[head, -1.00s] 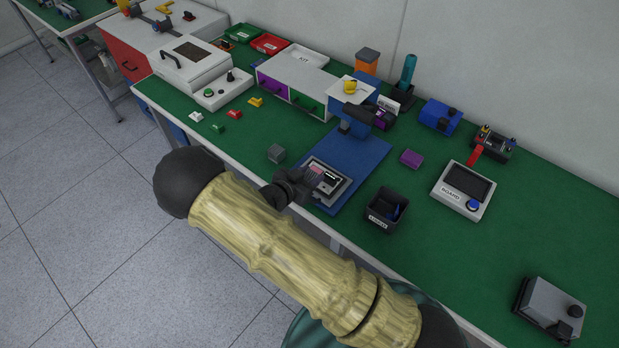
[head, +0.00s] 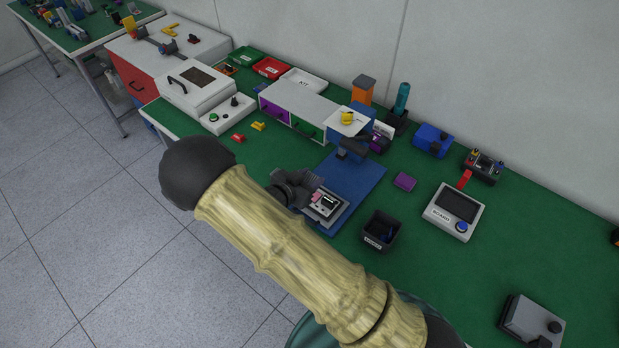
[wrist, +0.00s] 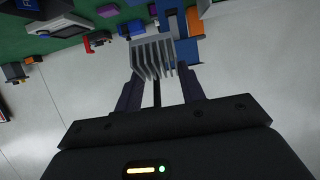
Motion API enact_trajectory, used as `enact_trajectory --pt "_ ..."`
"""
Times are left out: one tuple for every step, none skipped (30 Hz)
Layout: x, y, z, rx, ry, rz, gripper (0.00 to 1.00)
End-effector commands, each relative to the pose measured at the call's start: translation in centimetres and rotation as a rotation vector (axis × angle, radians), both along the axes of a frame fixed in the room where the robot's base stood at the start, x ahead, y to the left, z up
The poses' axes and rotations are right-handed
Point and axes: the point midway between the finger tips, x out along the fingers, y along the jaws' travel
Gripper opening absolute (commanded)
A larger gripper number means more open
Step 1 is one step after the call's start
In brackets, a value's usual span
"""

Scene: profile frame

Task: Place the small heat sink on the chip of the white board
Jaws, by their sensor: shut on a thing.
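My gripper (wrist: 160,82) is shut on a small grey finned heat sink (wrist: 152,56), with its fins clear in the wrist view. In the head view my gripper (head: 297,188) is just left of a pale board in a grey holder (head: 327,208) on the blue mat. The board carries dark parts and a pinkish patch. The chip cannot be made out for sure, and my gripper and arm hide the holder's left side. The heat sink cannot be told apart in the head view.
A black bin (head: 381,232) stands right of the mat. A purple block (head: 404,182) and a device marked BOARD (head: 455,211) lie further right.

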Motion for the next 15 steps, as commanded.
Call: enact_trajectory --pt "0.0 0.0 0.0 0.0 0.0 0.0 0.12" --pt "0.0 0.0 0.0 0.0 0.0 0.0 0.12" --pt "0.0 0.0 0.0 0.0 0.0 0.0 0.12" --pt "0.0 0.0 0.0 0.0 0.0 0.0 0.12" --pt "0.0 0.0 0.0 0.0 0.0 0.0 0.12" --pt "0.0 0.0 0.0 0.0 0.0 0.0 0.12" --pt "0.0 0.0 0.0 0.0 0.0 0.0 0.12" --pt "0.0 0.0 0.0 0.0 0.0 0.0 0.12" --pt "0.0 0.0 0.0 0.0 0.0 0.0 0.12" --pt "0.0 0.0 0.0 0.0 0.0 0.0 0.12" --pt "0.1 -0.1 0.0 0.0 0.0 0.0 0.12" --pt "0.1 -0.3 0.0 -0.001 0.0 0.001 0.12" --pt "0.2 -0.5 0.1 -0.001 0.0 0.004 0.12" --pt "0.3 -0.7 0.1 -0.002 0.0 0.005 0.12" --pt "0.6 -1.1 0.2 -0.001 -0.001 0.01 0.12"
